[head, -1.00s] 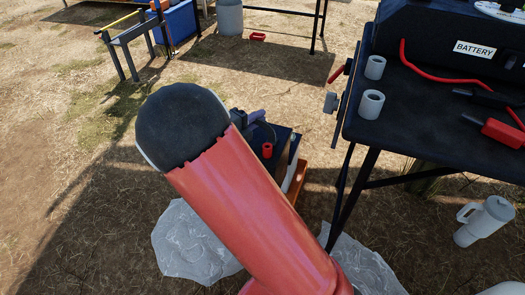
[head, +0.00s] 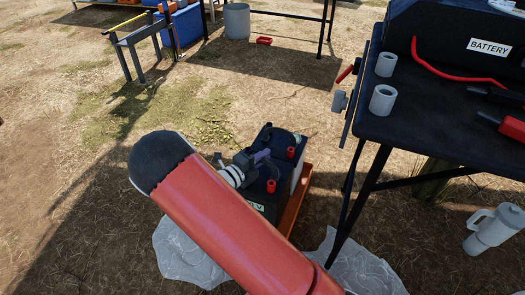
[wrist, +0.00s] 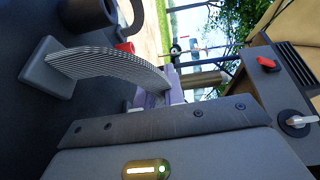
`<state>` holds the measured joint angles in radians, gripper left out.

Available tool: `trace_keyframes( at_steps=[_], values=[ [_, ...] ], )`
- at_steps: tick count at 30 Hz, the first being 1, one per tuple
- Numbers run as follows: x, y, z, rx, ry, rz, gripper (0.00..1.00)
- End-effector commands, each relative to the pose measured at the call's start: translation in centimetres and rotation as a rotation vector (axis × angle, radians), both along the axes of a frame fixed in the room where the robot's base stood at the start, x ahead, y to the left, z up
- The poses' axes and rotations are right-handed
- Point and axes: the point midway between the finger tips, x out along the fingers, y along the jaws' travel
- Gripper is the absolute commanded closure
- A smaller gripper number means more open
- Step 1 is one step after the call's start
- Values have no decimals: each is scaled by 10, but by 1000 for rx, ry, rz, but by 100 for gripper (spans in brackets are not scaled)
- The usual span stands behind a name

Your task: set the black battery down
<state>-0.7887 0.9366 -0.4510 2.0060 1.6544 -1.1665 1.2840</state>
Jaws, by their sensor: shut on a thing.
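The black battery (head: 268,203) is low near the ground in the head view, with red caps on its top and a pale label on its near side. My gripper (head: 262,157) is at its top and is shut on it, seemingly by the dark handle. My arm hides part of the battery's left side. In the wrist view a dark surface, likely the battery top (wrist: 25,110), fills the left, beside a ribbed grey curved piece and a purple pad. An orange tray (head: 299,205) shows under the battery's right side. I cannot tell whether they touch.
A black table (head: 440,120) with grey cups and a case labelled BATTERY stands on the right. Crumpled clear plastic (head: 185,248) lies in front. Open grass lies to the left.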

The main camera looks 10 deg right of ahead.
Motion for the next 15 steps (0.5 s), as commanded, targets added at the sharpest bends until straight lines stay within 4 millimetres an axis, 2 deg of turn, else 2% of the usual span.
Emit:
trace_keyframes(
  at_steps=[1,5,15],
  values=[
    [2,-1,4,-7,-11,-3,100],
    [1,-1,0,-7,-11,-3,100],
    [2,-1,-33,-7,-10,-2,100]
  ],
)
